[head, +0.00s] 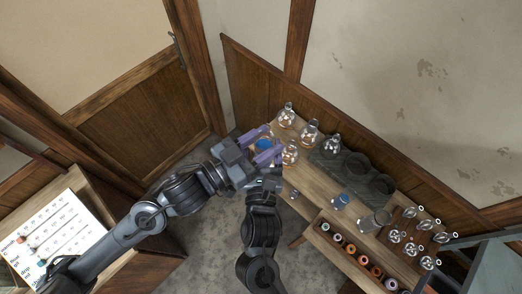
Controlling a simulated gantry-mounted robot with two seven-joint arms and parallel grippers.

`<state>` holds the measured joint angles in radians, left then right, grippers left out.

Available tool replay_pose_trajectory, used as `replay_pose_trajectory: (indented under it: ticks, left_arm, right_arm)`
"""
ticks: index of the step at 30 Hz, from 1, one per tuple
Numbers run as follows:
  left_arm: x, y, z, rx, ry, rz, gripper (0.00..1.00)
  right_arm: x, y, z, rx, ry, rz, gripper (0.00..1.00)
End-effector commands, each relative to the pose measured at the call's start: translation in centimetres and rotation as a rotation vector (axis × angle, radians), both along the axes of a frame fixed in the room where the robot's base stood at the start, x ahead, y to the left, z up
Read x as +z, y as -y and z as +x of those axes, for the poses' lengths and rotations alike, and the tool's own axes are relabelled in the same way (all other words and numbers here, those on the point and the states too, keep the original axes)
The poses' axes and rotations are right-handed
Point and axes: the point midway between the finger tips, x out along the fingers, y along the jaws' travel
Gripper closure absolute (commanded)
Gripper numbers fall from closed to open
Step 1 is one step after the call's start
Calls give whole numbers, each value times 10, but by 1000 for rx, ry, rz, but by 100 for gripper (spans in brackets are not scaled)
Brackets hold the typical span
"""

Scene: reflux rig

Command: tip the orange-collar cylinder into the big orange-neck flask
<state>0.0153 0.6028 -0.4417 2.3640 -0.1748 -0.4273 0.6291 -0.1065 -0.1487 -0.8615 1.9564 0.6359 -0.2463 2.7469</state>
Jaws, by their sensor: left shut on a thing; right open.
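My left gripper (264,147) has purple fingers and reaches over the left end of the wooden bench. It is shut on a vessel with blue contents (264,144), seen from above between the fingers. Its collar colour cannot be made out, so I cannot tell if it is the orange-collar cylinder. Round glass flasks stand near it: one at the back left (287,115), one with a brownish neck area (309,132), and one just right of the fingers (290,155). Which one has the orange neck is unclear. My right gripper (268,183) is open, low beside the left one.
A dark slab with round wells (328,164) holds another flask (332,144). A vessel with blue contents (340,201) and a clear glass cylinder (376,220) stand further right. Small flasks sit in a rack (405,222). Several bottles line a front tray (318,232).

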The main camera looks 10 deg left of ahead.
Motion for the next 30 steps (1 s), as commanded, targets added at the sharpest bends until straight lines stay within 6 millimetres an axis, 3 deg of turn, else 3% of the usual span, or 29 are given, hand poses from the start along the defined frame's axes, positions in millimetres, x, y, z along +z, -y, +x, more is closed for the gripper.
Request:
replay_pose_trajectory:
  ticks: [4, 16, 17, 18, 22, 30]
  left_arm:
    - [1, 0, 0, 0, 2, -1, 100]
    - [1, 1, 0, -2, 2, -3, 100]
    - [1, 1, 0, -2, 2, -3, 48]
    - [1, 1, 0, -2, 1, -2, 42]
    - [1, 1, 0, -2, 1, -2, 23]
    - [0, 0, 0, 0, 1, -1, 23]
  right_arm:
    - [0, 0, 0, 0, 0, 0, 28]
    - [1, -3, -2, 7, 1, 0, 88]
    - [1, -3, -2, 8, 2, 0, 88]
    - [1, -3, -2, 9, 2, 0, 88]
    - [1, -2, -1, 6, 2, 0, 88]
    - [1, -1, -1, 2, 2, 0, 88]
